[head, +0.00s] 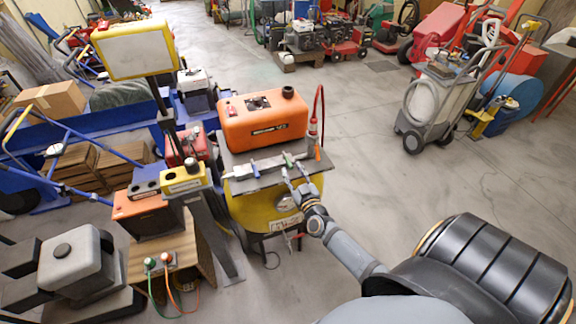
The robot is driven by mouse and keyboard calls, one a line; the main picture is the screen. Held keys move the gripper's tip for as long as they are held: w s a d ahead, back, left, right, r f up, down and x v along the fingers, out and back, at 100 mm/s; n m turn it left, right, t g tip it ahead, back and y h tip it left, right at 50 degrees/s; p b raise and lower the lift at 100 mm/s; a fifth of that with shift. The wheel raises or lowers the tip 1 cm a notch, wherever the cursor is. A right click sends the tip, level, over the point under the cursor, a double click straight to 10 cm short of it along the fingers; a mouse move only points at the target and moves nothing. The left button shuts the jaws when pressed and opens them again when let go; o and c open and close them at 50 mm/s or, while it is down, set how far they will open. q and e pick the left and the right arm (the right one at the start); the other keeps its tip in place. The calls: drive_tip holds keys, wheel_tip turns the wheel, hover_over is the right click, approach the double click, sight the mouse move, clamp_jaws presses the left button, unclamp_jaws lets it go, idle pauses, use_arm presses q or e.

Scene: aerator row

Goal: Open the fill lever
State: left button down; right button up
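A metal pipe (270,164) with small valve levers runs across the dark top of a yellow machine (236,200). I see a blue lever (256,169) on its left part, a green lever (288,158) near its middle and an orange one (317,151) at its right end. I cannot tell from labels which is the fill lever. My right gripper (294,170) reaches up from below, its two fingers spread, close to the green lever. It looks empty; whether it touches the lever is too small to tell. My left gripper is not in view.
An orange tank (263,118) stands behind the pipe, with a red hose (322,105) at its right. A yellow-framed panel on a post (136,50) and a yellow box (184,180) stand left. The floor to the right is clear up to a wheeled grey cart (438,95).

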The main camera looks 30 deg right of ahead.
sight(290, 163)
drive_tip(key=x, duration=0.4)
drive_tip(key=shift+c, duration=0.2)
clamp_jaws()
